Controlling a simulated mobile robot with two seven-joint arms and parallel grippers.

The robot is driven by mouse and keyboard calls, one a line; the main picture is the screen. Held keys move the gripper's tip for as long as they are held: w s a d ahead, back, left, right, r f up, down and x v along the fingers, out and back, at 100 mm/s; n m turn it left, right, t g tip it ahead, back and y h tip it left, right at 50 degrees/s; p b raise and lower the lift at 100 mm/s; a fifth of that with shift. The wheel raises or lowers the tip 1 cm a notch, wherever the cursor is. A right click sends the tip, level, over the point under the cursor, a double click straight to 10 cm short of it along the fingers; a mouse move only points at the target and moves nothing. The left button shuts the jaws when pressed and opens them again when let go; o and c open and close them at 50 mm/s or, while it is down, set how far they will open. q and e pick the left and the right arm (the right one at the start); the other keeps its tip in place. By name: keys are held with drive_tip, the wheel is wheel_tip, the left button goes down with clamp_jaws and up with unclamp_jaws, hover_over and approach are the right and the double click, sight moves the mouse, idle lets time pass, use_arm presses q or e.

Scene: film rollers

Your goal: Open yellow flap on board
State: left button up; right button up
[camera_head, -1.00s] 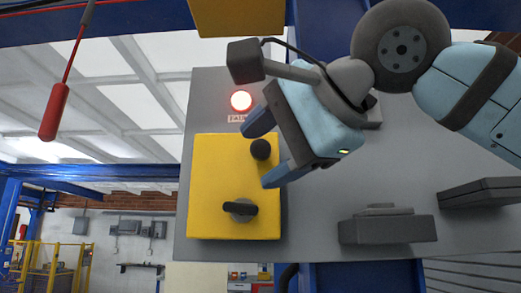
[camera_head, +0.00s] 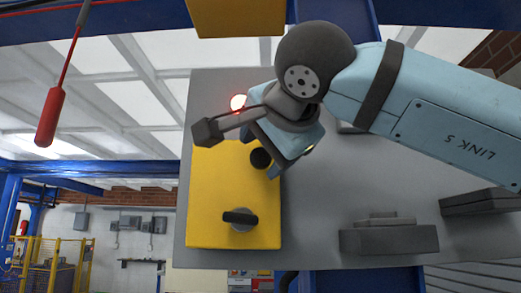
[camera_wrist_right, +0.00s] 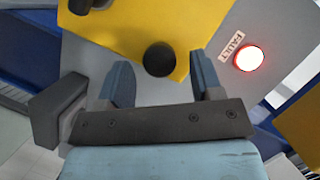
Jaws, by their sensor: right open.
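The yellow flap (camera_head: 215,205) lies flat against the grey board (camera_head: 330,190) in the head view and looks shut. It has a round black knob (camera_head: 261,158) near its upper right and a dark turn handle (camera_head: 240,217) lower down. My right gripper (camera_head: 262,150) is at the flap's upper right corner, with its fingers around or in front of the knob. In the right wrist view the knob (camera_wrist_right: 159,59) appears between the two open blue fingertips (camera_wrist_right: 160,75), with gaps on both sides. My left gripper is not in view.
A lit red fault lamp (camera_head: 238,103) sits above the flap, close to my right wrist. Grey blocks (camera_head: 388,240) stick out at the board's lower right. A red handle (camera_head: 49,117) hangs at the left.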

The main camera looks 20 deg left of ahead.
sight(232, 190)
drive_tip(key=shift+x, duration=1.4)
drive_tip(key=shift+c, duration=0.4)
clamp_jaws()
drive_tip(key=shift+s, duration=0.1)
